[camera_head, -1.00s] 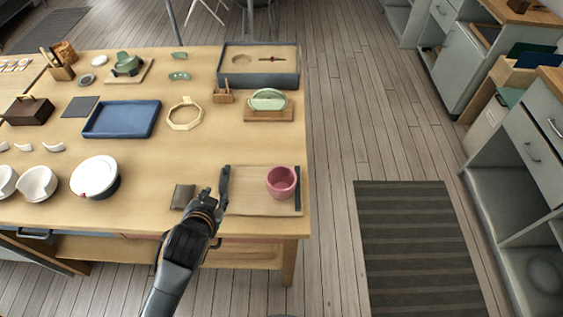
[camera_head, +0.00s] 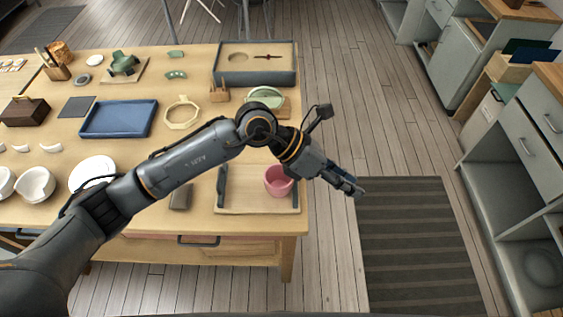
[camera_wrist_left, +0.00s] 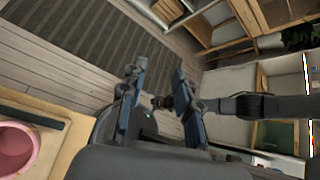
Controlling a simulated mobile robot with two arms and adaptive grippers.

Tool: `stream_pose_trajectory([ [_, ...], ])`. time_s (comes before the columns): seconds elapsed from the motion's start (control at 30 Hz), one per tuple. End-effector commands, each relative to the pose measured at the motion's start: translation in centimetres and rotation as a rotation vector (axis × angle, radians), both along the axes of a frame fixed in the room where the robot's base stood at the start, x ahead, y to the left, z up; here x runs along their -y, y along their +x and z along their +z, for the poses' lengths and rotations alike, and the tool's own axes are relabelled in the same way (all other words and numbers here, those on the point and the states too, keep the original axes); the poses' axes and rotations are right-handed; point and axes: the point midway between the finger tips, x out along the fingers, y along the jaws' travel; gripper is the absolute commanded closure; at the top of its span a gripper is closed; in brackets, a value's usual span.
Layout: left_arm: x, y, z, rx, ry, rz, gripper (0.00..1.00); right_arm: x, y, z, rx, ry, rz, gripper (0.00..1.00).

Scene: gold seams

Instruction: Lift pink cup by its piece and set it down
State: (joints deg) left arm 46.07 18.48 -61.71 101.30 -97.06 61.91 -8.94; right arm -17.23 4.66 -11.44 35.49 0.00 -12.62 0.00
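The pink cup (camera_head: 279,182) stands on a light wooden board (camera_head: 245,202) with dark end bars, near the table's front right corner. My left arm passes just behind the cup, and its wrist is above and to the right of it. My left gripper (camera_head: 350,187) is past the table's right edge, apart from the cup and pointing down to the right. In the left wrist view, its two blue-tipped fingers (camera_wrist_left: 158,95) are apart with nothing held between them. The pink cup's rim (camera_wrist_left: 18,145) shows at that view's lower left. My right gripper is not seen in the head view.
The table (camera_head: 160,205) holds a blue tray (camera_head: 120,119), white bowls (camera_head: 36,185), an octagonal ring (camera_head: 182,113) and a grey-rimmed tray (camera_head: 258,78). A striped mat (camera_head: 415,245) lies on the floor to the right. Cabinets (camera_head: 515,150) line the right side.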

Motion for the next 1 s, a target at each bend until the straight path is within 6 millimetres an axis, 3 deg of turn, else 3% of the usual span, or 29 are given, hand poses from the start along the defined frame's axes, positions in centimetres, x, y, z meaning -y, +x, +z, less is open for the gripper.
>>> stream_pose_trajectory([
  [0.03, -2.4, 1.7, -1.9, 0.092, 0.167, -0.038, 0.68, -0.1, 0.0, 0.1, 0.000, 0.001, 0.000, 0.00],
  [0.1, -5.8, 3.6, -3.8, 0.180, 0.359, -0.070, 0.68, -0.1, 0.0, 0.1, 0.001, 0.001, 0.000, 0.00],
  [0.2, -9.6, 5.9, -4.9, 0.259, 0.555, -0.087, 0.68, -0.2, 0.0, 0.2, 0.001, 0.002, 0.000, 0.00],
  [0.3, -11.9, 7.2, -5.2, 0.298, 0.669, -0.092, 0.68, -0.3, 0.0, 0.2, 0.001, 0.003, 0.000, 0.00],
  [0.43, -13.0, 7.8, -5.3, 0.315, 0.720, -0.093, 0.68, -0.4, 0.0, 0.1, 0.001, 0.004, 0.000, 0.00],
  [0.67, -13.0, 7.7, -6.1, 0.313, 0.719, -0.093, 0.68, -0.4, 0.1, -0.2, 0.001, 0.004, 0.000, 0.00],
  [1.0, -12.9, 7.7, -8.6, 0.312, 0.716, -0.092, 0.68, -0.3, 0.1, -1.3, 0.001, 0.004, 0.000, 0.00],
])
